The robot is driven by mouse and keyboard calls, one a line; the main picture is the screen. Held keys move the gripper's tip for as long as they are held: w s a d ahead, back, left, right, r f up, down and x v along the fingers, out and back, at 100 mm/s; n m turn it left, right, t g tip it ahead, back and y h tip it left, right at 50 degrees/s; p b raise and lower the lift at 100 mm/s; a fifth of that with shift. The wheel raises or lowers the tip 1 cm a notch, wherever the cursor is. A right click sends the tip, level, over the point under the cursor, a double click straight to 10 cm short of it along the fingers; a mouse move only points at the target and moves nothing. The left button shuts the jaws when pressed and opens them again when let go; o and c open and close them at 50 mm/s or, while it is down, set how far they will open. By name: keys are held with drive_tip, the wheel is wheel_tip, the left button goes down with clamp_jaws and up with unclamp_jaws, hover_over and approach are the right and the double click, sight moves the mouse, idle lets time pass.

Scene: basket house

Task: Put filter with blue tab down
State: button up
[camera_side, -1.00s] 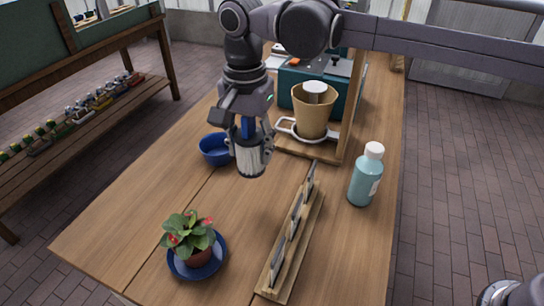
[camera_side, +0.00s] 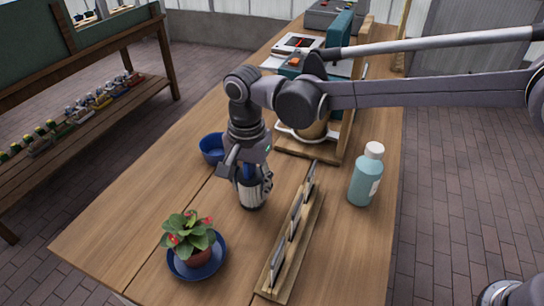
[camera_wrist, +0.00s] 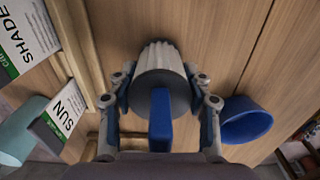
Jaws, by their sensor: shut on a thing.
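The filter with the blue tab (camera_wrist: 155,65) is a white ribbed cylinder with a dark cap and an upright blue tab. It is between the fingers of my gripper (camera_wrist: 160,100), which is shut on it. In the side view the filter (camera_side: 252,193) hangs under my gripper (camera_side: 251,180), its lower end at or very near the wooden table (camera_side: 130,210). I cannot tell whether it touches the wood. It is upright, left of the card rack and behind the potted plant.
A wooden rack (camera_side: 312,225) with upright cards stands close to the right. A plant on a blue saucer (camera_side: 222,262) is in front. A blue bowl (camera_side: 211,147) is behind left. A teal bottle (camera_side: 363,184) stands right. Table at left is clear.

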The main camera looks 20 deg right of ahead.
drive_tip(key=shift+f, duration=0.1)
drive_tip(key=o, duration=1.2)
drive_tip(key=shift+c, duration=0.2)
wheel_tip(320, 180, up, 12)
drive_tip(key=shift+f, duration=0.1)
drive_tip(key=shift+r, duration=0.25)
drive_tip(key=shift+d, duration=0.1)
